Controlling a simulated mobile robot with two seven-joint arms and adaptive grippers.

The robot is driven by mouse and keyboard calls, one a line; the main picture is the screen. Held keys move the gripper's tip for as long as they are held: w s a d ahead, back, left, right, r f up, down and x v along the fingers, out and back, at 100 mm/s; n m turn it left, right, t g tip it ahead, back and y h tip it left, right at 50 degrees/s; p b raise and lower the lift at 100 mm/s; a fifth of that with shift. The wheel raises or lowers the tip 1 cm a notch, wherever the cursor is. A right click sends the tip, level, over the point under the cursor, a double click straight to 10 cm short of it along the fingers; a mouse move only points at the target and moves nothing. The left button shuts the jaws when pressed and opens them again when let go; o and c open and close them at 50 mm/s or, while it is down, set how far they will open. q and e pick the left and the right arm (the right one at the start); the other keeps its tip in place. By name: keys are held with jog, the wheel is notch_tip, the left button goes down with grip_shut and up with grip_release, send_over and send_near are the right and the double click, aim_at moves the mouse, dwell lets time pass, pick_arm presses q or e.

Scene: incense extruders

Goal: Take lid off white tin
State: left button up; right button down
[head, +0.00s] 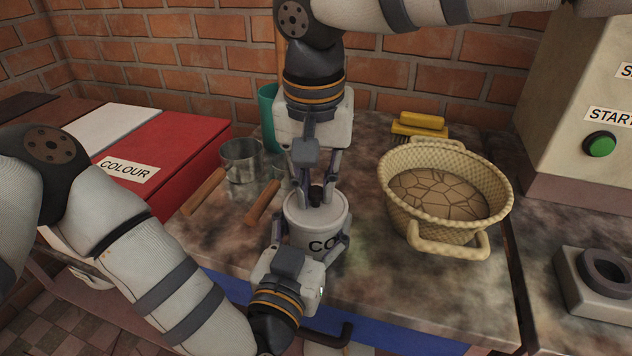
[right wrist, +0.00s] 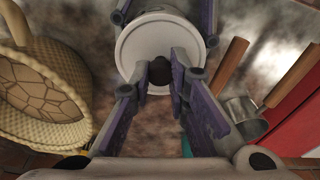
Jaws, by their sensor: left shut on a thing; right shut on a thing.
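The white tin (head: 300,237) stands upright near the front edge of the stone-look worktop, with black letters starting "CO" on its side. Its pale lid (head: 297,208) with a black knob (head: 316,193) is on top; I see no clear gap between lid and tin. My left gripper (head: 311,244) is shut around the tin's body from the front. My right gripper (head: 316,188) comes from above and is shut on the knob. In the right wrist view the fingers (right wrist: 160,72) pinch the knob, with the round lid (right wrist: 150,38) beyond.
A woven basket (head: 479,185) stands close on the right, with a yellow brush (head: 420,124) behind it. Metal pots with wooden handles (head: 240,160) and a teal container (head: 268,110) are at the left and back. A red "COLOUR" box (head: 180,150) is further left.

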aim_at(316, 190)
jog(key=shift+r, duration=0.15)
jog(key=shift+r, duration=0.95)
notch_tip(316, 190, up, 4)
pick_arm(q)
jog(key=o, duration=1.8)
jog(key=shift+s, duration=0.1)
